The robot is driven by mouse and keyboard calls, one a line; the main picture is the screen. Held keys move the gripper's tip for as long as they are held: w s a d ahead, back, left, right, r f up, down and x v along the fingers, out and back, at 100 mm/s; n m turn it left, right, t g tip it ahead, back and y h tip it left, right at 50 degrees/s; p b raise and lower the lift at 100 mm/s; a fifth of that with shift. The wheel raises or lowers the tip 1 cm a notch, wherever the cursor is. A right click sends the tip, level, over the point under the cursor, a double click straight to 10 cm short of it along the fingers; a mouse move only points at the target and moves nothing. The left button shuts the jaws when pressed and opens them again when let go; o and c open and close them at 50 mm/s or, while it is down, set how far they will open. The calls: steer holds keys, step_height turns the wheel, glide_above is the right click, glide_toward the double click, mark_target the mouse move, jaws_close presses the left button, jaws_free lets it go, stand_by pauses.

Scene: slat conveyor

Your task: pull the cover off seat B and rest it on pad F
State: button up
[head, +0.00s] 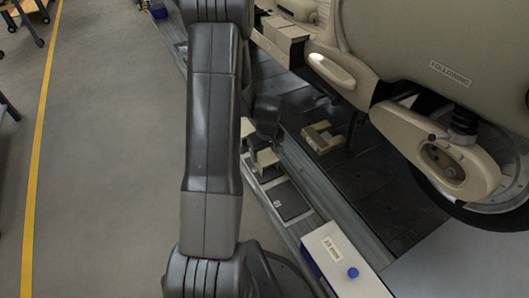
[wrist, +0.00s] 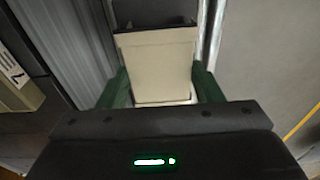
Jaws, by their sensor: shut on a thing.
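My gripper (wrist: 162,84) has its green fingers on both sides of a beige block-like cover (wrist: 158,62) in the wrist view, shut on it. A white edge shows below the cover between the fingers; I cannot tell whether they touch. In the head view the cover (head: 266,158) is small beside the dark gripper (head: 263,140) and partly hidden by my arm. A dark square pad (head: 287,202) with a pale rim lies nearer on the rail; its mark is too small to read. A dark surface (wrist: 150,10) shows beyond the cover in the wrist view. No letter B is readable.
A white box (head: 345,262) with a blue button stands nearer along the rail. A beige U-shaped bracket (head: 322,138) lies on the dark slats to the right. A large beige machine body (head: 430,50) labelled FOLLOWING overhangs the slats.

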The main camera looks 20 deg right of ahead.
stand_by(0.3)
steer(key=o, duration=1.2)
steer(key=r+p, duration=0.1)
steer(key=r, duration=0.3)
steer(key=s+r+p, duration=0.1)
steer(key=r+p, duration=0.1)
steer(key=r, duration=0.3)
steer(key=r+p, duration=0.1)
steer(key=r, duration=0.3)
steer(key=shift+s+r, duration=0.35)
steer(key=f+b, duration=0.1)
steer(key=f, duration=0.3)
steer(key=w+f+b, duration=0.1)
steer(key=f, duration=0.4)
steer(key=f+b, duration=0.2)
steer(key=f, duration=0.2)
steer(key=shift+w+f, duration=0.35)
steer(key=shift+r, duration=0.1)
steer(key=shift+r, duration=0.15)
